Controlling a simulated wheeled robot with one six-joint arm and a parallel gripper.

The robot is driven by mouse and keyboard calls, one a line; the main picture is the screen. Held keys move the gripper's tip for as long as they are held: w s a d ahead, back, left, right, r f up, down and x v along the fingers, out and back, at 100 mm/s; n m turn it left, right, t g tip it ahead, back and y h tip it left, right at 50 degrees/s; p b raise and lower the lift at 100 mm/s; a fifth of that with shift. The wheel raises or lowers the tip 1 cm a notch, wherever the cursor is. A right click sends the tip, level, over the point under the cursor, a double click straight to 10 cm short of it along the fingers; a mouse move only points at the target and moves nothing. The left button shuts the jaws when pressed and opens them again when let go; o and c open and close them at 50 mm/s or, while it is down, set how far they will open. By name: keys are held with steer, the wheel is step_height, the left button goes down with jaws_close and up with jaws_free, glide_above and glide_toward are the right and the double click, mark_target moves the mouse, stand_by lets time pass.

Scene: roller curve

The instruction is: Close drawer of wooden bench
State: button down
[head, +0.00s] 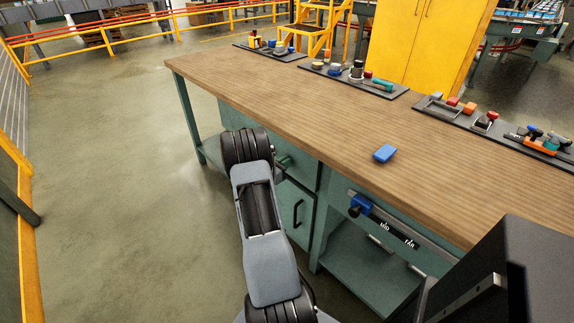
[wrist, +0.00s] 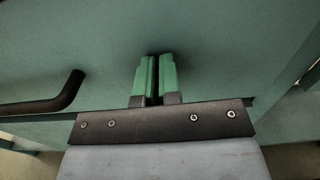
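The wooden bench (head: 310,110) has a brown plank top and a green metal body, and crosses the head view. A green drawer front (head: 293,160) sits under its top, partly hidden by my arm; how far it stands out cannot be told. In the wrist view a green panel, seemingly the drawer front (wrist: 220,50), fills most of the picture, with a black bar handle (wrist: 60,97) at the left. My gripper (wrist: 156,62) has its two green fingers close together with a thin dark gap, pointing at the panel right of the handle. Contact cannot be told. The fingers are hidden in the head view.
A cabinet door with a vertical black handle (head: 297,213) is below the drawer. A blue block (head: 384,153) lies on the bench top. A blue clamp-like part (head: 360,205) is on the front rail. Open floor (head: 110,200) lies to the left.

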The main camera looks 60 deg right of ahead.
steer(key=shift+s+d+r, duration=0.1)
steer(key=shift+d+r, duration=0.1)
steer(key=shift+d, duration=0.05)
steer(key=shift+a, duration=0.15)
steer(key=v, duration=1.4)
steer(key=shift+w+f+p, duration=0.15)
steer(key=shift+w+p, duration=0.1)
steer(key=shift+p, duration=0.1)
steer(key=shift+a, duration=0.1)
steer(key=s+a+f+m+g+y, duration=0.2)
steer(key=s+f+m+g+y, duration=0.1)
steer(key=s+f+m+y, duration=0.15)
steer(key=s+a+r+m+y+p, duration=0.4)
steer(key=a+r+m+y, duration=0.25)
steer(key=a, duration=0.35)
steer(key=a+r+m+t+y+p, duration=0.2)
steer(key=a+r+t+p, duration=0.3)
steer(key=a+r, duration=0.5)
steer(key=a+r+m+t+y+p, duration=0.2)
steer(key=a+r+t+y+p, duration=0.2)
steer(key=a+r, duration=0.7)
step_height(320, 180, up, 6)
steer(key=shift+w+a+r+t+y+p, duration=0.1)
steer(key=shift+w+a+t+y+p, duration=0.1)
steer(key=shift+t+y+p, duration=0.4)
